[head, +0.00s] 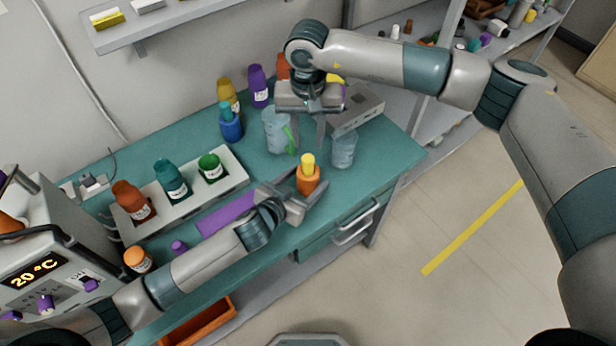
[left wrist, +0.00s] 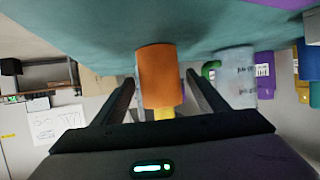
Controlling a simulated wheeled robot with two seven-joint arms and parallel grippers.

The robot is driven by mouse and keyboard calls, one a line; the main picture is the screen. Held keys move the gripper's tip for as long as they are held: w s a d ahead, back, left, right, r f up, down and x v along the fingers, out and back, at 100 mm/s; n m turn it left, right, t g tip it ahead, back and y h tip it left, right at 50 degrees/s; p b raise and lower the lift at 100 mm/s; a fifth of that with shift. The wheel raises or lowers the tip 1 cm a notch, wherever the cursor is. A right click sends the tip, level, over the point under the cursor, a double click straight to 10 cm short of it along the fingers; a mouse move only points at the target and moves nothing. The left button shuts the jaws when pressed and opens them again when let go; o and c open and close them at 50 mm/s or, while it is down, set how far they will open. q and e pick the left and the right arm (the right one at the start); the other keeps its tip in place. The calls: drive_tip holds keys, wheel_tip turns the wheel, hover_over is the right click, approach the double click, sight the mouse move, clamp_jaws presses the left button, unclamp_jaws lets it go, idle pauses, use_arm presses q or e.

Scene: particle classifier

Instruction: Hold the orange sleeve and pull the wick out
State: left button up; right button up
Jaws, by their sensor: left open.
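The orange sleeve (head: 308,184) stands upright near the front edge of the teal bench, and the yellow wick (head: 308,161) sticks up out of its top. My left gripper (head: 306,190) is open, with its fingers on either side of the sleeve. In the left wrist view, the orange sleeve (left wrist: 159,78) sits between the two spread fingers, and a bit of the yellow wick (left wrist: 164,114) shows below it, partly hidden by the gripper body. My right gripper (head: 308,140) hangs above and behind the wick, pointing down, with its fingers apart and nothing seen between them.
A clear beaker (head: 344,150) stands just right of the sleeve, and another (head: 278,130) holds a green item behind. A grey box (head: 356,108) is at the back right. A white rack (head: 190,200) with bottles and a purple mat (head: 226,214) lie left.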

use_arm(q)
drive_tip(key=shift+x, duration=0.8)
clamp_jaws()
use_arm(e)
drive_tip(key=o, duration=0.4)
drive_tip(key=shift+r+m, duration=0.1)
drive_tip(key=shift+m, duration=0.2)
